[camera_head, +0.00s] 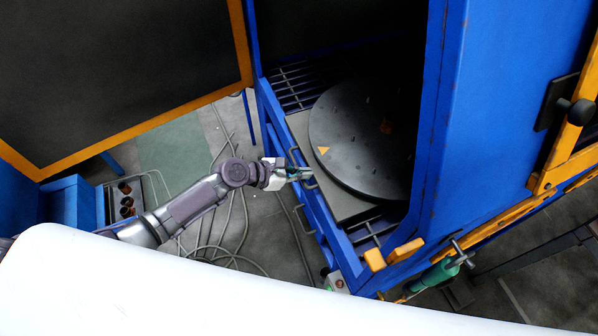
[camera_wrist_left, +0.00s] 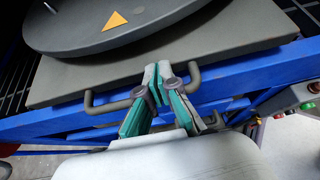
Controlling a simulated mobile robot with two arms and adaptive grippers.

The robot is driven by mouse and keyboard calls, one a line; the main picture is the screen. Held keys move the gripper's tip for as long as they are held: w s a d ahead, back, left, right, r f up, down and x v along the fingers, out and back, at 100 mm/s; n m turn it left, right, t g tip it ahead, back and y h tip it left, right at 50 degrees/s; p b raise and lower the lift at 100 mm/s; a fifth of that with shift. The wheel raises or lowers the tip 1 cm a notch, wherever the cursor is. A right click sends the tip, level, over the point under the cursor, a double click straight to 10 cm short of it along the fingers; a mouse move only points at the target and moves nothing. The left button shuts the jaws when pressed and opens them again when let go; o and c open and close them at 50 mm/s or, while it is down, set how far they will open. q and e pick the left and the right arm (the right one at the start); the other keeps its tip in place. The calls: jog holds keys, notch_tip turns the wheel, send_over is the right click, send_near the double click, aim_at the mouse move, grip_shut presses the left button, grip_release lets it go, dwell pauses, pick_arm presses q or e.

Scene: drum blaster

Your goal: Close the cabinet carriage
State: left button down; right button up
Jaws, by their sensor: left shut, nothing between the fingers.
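The cabinet carriage (camera_head: 352,206) is a grey plate bearing a round dark turntable (camera_head: 350,150) with an orange triangle. It sits inside the blue cabinet (camera_head: 452,110), close to the front opening. Whether the fingertips touch the plate is unclear. My right gripper is not in view.
A dark door panel with an orange frame (camera_head: 240,45) stands open at upper left. Grey cables (camera_head: 225,225) lie on the floor below it. A green-handled tool (camera_head: 440,273) hangs at the cabinet's lower right. Control buttons (camera_wrist_left: 308,96) sit right of my left gripper.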

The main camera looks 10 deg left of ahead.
aim_at(318, 171)
pick_arm(q)
jog(key=d, duration=0.1)
jog(key=w+d, duration=0.2)
jog(key=d, duration=0.1)
jog(key=shift+w+r+p, duration=0.15)
jog(key=shift+w+p, duration=0.1)
jog(key=shift+p, duration=0.15)
jog(key=shift+w, duration=0.1)
